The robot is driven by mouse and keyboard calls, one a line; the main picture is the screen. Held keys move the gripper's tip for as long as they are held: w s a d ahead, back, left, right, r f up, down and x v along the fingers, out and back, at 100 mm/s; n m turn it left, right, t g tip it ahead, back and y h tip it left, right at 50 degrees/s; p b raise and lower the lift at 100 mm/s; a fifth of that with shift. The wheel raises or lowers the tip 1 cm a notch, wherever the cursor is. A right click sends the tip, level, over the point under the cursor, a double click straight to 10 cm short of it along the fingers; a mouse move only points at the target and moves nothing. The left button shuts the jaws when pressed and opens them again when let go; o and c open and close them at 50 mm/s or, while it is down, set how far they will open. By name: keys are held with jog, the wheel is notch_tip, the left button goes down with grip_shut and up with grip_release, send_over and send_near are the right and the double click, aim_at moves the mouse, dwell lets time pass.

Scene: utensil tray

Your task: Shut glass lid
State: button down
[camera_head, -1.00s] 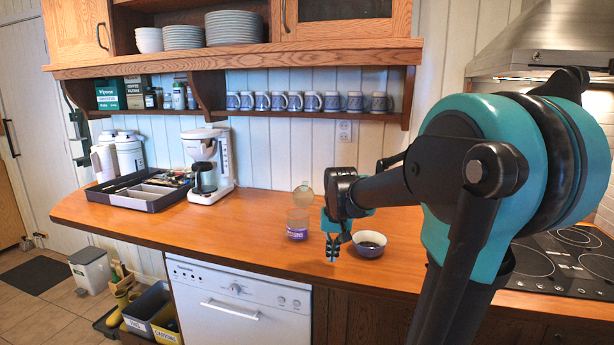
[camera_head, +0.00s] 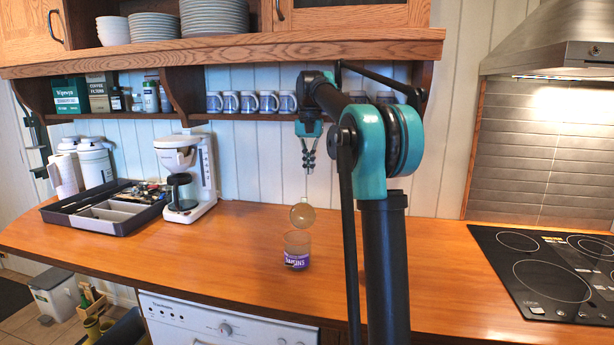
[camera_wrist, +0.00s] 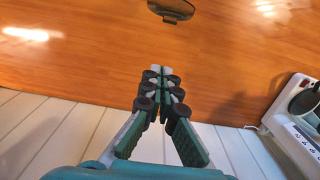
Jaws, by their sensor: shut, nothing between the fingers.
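The glass jar (camera_head: 297,258) with a purple label stands on the wooden counter. Its round glass lid (camera_head: 302,215) stands up on edge at the jar's back rim, so the jar is open. My gripper (camera_head: 308,168) points down above and behind the lid, apart from it, near the wall. Its fingers are together and empty. In the wrist view my gripper (camera_wrist: 160,75) also shows closed with nothing in it. A dark-rimmed glass piece at that view's top edge (camera_wrist: 172,9) seems to be the jar or its lid, partly cut off.
The white coffee maker (camera_head: 188,178) and the utensil tray (camera_head: 120,222) stand to the left. The mug shelf (camera_head: 235,115) hangs on the wall close to my gripper. The hob (camera_head: 550,275) is at the right. The counter right of the jar is clear.

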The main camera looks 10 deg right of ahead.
aim_at(303, 213)
jog(key=s+a+f, duration=0.1)
jog(key=s+f, duration=0.2)
jog(key=f, duration=0.4)
jog(key=shift+s+a+f, duration=0.2)
jog(key=shift+s+a, duration=0.05)
jog(key=shift+s, duration=0.1)
